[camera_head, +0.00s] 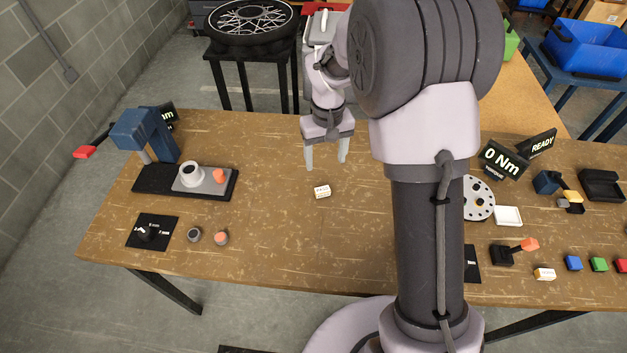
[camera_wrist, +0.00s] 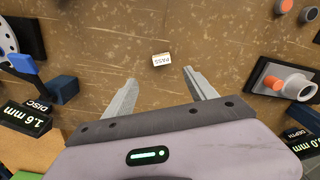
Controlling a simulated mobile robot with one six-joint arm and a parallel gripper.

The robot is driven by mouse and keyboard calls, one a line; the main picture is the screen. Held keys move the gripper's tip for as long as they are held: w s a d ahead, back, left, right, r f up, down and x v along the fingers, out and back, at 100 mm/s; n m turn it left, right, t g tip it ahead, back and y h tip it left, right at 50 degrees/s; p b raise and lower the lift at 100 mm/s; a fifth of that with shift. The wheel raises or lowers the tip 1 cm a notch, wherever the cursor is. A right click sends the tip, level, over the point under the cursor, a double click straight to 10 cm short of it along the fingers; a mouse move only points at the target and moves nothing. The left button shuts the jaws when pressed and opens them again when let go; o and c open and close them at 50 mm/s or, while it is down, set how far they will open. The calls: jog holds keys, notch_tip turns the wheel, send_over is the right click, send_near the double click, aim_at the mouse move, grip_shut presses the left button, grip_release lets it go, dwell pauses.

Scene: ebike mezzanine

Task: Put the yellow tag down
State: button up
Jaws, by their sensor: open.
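A small block-like tag (camera_head: 322,191) with a pale top and tan-yellow side lies on the brown workbench (camera_head: 275,235), near its middle. In the wrist view the tag (camera_wrist: 161,60) reads "PASS" and sits just beyond and between my fingertips, touching neither. My gripper (camera_head: 326,164) is open and empty, pointing down above the bench behind the tag. In the wrist view both fingers of my gripper (camera_wrist: 159,77) are spread apart with bare bench between them. A second similar pale tag (camera_head: 544,274) lies at the right front of the bench.
A blue press (camera_head: 145,135) on a black base stands at the left. A perforated disc (camera_head: 479,198), displays (camera_head: 504,160) and coloured blocks (camera_head: 598,264) are at the right. Bench around the tag is clear.

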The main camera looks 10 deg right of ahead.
jog(key=b, duration=0.2)
send_over(322, 189)
jog(key=f, duration=0.7)
jog(key=shift+s+d+f, duration=0.15)
jog(key=shift+d+f, duration=0.05)
jog(key=shift+f, duration=0.2)
notch_tip(322, 189, down, 5)
jog(key=shift+a+f+b, duration=0.1)
jog(key=shift+a+b, duration=0.05)
jog(key=shift+b, duration=0.75)
jog(key=shift+c, duration=1)
grip_shut()
